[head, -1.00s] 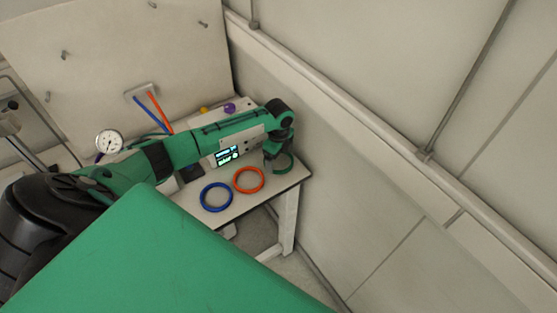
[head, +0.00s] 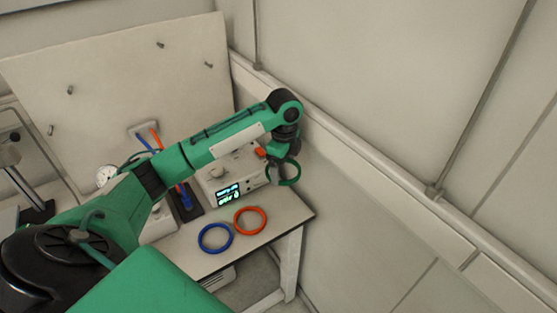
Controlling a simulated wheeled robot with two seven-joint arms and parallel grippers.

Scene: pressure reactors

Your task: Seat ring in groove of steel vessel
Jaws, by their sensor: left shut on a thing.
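A green ring (head: 292,182) is held in my left gripper (head: 277,177), raised above the right end of the table near the wall. The gripper is shut on the ring's left side. A blue ring (head: 215,238) and an orange ring (head: 250,220) lie flat on the table below and to the left of the gripper. No steel vessel can be made out in this view. My right gripper is not in view.
A white box with a lit display (head: 228,192) stands on the table (head: 275,230) behind the rings, partly behind my left arm. A gauge (head: 106,175) is at the left. The wall is close on the right. A peg panel (head: 110,90) stands at the back.

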